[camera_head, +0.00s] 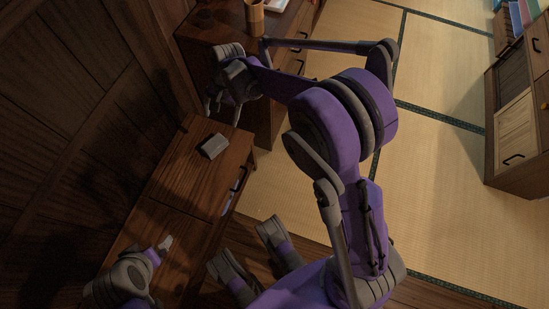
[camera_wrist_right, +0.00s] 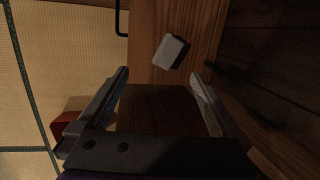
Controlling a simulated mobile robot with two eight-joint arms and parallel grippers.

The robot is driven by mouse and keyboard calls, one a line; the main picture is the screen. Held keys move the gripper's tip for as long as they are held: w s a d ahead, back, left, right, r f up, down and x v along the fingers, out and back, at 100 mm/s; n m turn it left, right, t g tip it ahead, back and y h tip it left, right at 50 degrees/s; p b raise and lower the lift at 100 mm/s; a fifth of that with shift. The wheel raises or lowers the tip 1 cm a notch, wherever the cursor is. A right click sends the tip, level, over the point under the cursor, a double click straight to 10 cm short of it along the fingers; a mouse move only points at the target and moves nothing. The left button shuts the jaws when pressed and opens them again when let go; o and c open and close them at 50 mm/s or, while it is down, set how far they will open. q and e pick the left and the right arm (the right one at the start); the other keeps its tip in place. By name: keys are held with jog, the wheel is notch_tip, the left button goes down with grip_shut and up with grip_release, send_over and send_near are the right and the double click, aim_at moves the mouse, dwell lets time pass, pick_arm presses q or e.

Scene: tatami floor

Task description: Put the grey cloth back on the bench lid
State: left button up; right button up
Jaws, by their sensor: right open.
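The grey cloth (camera_head: 212,146) is a small folded block lying on the brown wooden bench lid (camera_head: 178,178). It also shows in the right wrist view (camera_wrist_right: 171,51), just beyond my fingertips and apart from them. My right gripper (camera_head: 225,103) is above the far end of the bench, past the cloth. In the wrist view this right gripper (camera_wrist_right: 158,76) is open, with nothing between its fingers. My left gripper (camera_head: 163,245) is low over the near end of the bench, apart from the cloth; its finger opening is not clear.
A wooden wall runs along the left of the bench. A dark cabinet (camera_head: 203,23) with a brown cup (camera_head: 255,16) stands beyond it. A wooden cabinet (camera_head: 515,125) is at the right. Tatami floor (camera_head: 450,190) lies open between. A red object (camera_wrist_right: 66,125) shows low in the wrist view.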

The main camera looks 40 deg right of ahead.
jog(key=s+r+n+t+h, duration=0.15)
jog(key=s+r+n, duration=0.5)
jog(key=s, duration=0.75)
jog(key=s+d+n+t+h, duration=0.1)
jog(key=s+n, duration=0.3)
jog(key=s, duration=0.7)
jog(key=shift+s+d+f+t, duration=0.35)
jog(key=shift+d+f+t, duration=0.1)
jog(key=shift+t, duration=0.2)
jog(key=shift+r, duration=0.1)
pick_arm(q)
notch_tip(320, 180, up, 20)
jog(key=w+p, duration=0.1)
jog(key=p, duration=1.6)
jog(key=shift+w+t+p, duration=0.25)
jog(key=shift+t+p, duration=0.05)
jog(key=shift+t, duration=0.1)
pick_arm(e)
notch_tip(320, 180, up, 20)
jog(key=w, duration=0.1)
jog(key=shift+w+t, duration=0.25)
jog(key=shift+t, duration=0.15)
